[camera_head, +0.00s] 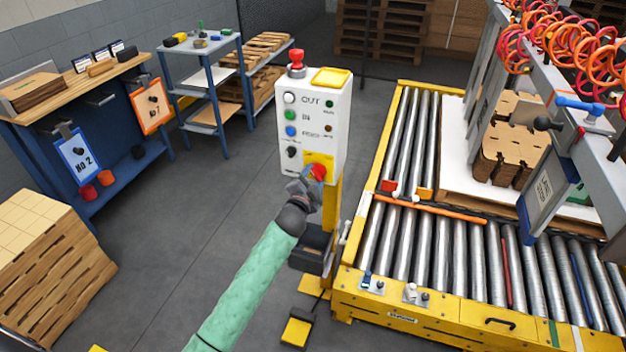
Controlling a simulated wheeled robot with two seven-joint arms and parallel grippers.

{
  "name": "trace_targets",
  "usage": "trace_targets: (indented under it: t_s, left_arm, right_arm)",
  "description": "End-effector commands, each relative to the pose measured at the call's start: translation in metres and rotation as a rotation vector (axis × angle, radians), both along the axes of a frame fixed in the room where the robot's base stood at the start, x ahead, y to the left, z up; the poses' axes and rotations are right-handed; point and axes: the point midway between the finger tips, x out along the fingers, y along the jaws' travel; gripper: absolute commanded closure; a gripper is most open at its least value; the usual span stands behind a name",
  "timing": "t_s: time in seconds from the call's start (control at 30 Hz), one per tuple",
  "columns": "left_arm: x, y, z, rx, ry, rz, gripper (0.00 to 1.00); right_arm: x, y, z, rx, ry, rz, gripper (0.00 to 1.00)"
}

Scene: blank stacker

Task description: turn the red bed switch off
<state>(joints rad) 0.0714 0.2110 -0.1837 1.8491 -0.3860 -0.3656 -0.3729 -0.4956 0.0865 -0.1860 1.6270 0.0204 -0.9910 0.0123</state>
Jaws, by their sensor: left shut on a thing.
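A white control box (290,143) stands on a yellow post in the middle of the view. A red switch knob (318,171) sits on a yellow plate low on its front face. My left gripper (314,179) is at this knob and shut on it. The fingers cover part of the knob, so its exact turn angle cannot be told. My green-sleeved left arm reaches up to it from below. My right gripper is not in view.
A red mushroom button (296,58) tops the box, and several coloured buttons line its front. A roller conveyor (405,238) with yellow rails stands close on the right. A blue workbench (101,181) and a pallet stack (50,270) are at left. Grey floor between is clear.

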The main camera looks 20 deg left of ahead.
Motion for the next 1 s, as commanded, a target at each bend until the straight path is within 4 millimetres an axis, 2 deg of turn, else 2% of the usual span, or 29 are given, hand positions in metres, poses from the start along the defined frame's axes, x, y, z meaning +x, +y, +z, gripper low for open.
trace_targets:
  t_s: [0.4, 0.93, 0.97, 1.0]
  left_arm:
    - [-0.0003, 0.0000, -0.0021, -0.170, 0.008, 0.002, 0.72]
    - [-0.0004, -0.0002, -0.0024, -0.189, 0.010, 0.001, 0.72]
    - [-0.0004, -0.0002, -0.0024, -0.188, 0.010, 0.001, 0.43]
    - [-0.0004, -0.0003, -0.0024, -0.188, 0.009, 0.000, 0.35]
  right_arm:
    - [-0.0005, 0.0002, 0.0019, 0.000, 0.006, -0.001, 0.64]
    - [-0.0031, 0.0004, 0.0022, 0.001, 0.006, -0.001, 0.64]
    - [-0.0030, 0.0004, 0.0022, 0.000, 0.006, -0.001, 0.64]
    - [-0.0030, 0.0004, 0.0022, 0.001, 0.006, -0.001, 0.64]
